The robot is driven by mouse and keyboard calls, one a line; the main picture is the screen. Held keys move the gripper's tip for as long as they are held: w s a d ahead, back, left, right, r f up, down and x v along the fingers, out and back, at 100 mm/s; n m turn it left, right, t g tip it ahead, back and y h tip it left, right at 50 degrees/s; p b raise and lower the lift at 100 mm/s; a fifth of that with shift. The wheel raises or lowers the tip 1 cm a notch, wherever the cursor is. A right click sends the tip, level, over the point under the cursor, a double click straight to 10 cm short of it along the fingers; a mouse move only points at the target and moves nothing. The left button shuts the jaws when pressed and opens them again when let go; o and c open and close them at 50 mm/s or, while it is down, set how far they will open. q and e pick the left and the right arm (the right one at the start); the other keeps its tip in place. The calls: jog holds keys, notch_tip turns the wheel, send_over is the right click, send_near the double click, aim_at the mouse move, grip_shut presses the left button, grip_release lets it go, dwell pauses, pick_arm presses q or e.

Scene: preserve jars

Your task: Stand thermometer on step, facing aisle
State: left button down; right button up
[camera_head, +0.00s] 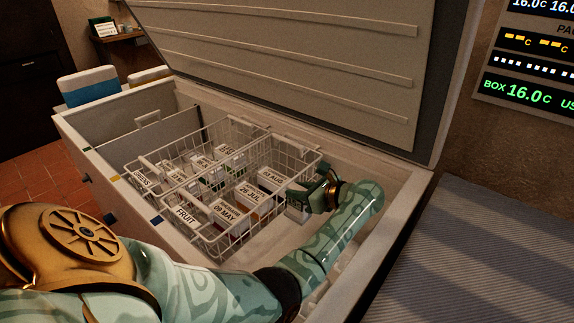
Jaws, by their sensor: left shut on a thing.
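An open chest freezer (285,309) fills the middle of the view. My left gripper (300,197) is down inside its right part, right of the wire baskets. It is shut on a small pale thing (297,213), which looks like the thermometer. The fingers hide most of it, and its face cannot be read. I cannot tell whether it touches the surface below. The step at the freezer's right end is largely hidden behind my left forearm. My right gripper is not in view.
White wire baskets (222,247) with several labelled packs stand close left of the gripper. The raised lid (300,60) rises behind. A grey ribbed surface (480,250) lies at right, below a display panel (530,60). A blue and white box (88,87) stands beyond the freezer.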

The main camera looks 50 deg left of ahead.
pick_arm(q)
send_over(287, 213)
notch_tip(287, 213, down, 4)
jog(key=shift+f+b, duration=0.1)
jog(key=shift+b, duration=0.25)
notch_tip(287, 213, down, 4)
jog(key=shift+a+r+b, duration=0.15)
jog(key=shift+r+b, duration=0.1)
jog(key=shift+b, duration=0.35)
jog(key=shift+r, duration=0.15)
jog(key=c, duration=1.1)
grip_release()
jog(key=shift+c, duration=0.2)
jog(key=shift+r, duration=0.1)
jog(key=p+v, duration=0.1)
jog(key=v, duration=1.1)
jog(key=shift+p, duration=0.4)
